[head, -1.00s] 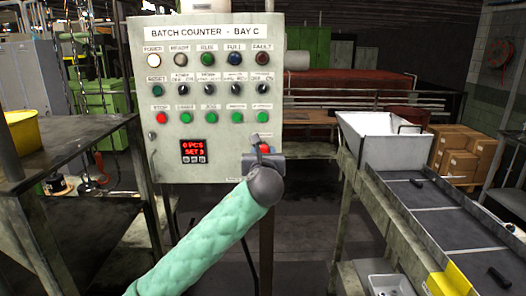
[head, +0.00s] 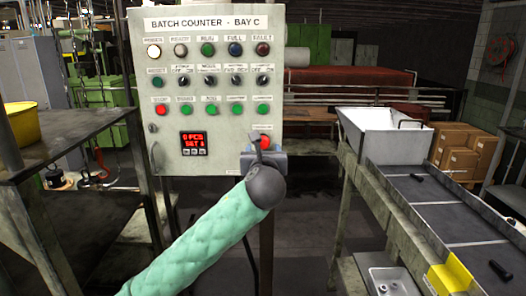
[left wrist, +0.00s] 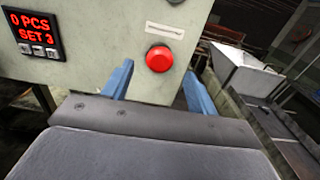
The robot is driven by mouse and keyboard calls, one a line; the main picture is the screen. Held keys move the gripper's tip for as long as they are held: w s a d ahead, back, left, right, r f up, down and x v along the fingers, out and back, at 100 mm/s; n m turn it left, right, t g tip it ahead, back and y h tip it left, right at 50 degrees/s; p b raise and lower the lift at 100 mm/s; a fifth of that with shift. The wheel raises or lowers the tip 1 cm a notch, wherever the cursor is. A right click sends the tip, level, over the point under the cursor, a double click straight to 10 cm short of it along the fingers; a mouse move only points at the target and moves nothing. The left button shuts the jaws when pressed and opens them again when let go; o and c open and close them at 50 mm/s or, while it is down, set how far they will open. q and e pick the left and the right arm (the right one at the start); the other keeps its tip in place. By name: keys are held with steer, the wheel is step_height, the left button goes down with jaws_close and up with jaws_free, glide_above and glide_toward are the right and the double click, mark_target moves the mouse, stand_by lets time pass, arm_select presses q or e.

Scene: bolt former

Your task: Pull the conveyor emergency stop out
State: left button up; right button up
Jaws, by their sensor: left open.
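The emergency stop is a round red button (head: 265,142) at the lower right of the grey control panel (head: 222,165). It also shows large in the left wrist view (left wrist: 159,58), with a blank-looking label above it. My left gripper (head: 262,152) is in front of the panel's lower right corner, just below the button. In the left wrist view its two blue fingers (left wrist: 157,78) are open and empty, one on each side below the button. I see no clear contact. Whether the button is pressed in cannot be told. My right gripper is not in view.
The panel carries rows of lamps, switches and buttons, and a red display (head: 194,143). A conveyor (head: 440,215) with several dark bolts runs down the right, below a white hopper (head: 375,135). A worktable (head: 60,145) with a yellow bin (head: 20,122) stands left.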

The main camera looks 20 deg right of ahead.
arm_select(q)
steer(key=b+v, duration=0.1)
steer(key=v, duration=0.2)
steer(key=shift+s+a, duration=0.1)
steer(key=shift+s, duration=0.2)
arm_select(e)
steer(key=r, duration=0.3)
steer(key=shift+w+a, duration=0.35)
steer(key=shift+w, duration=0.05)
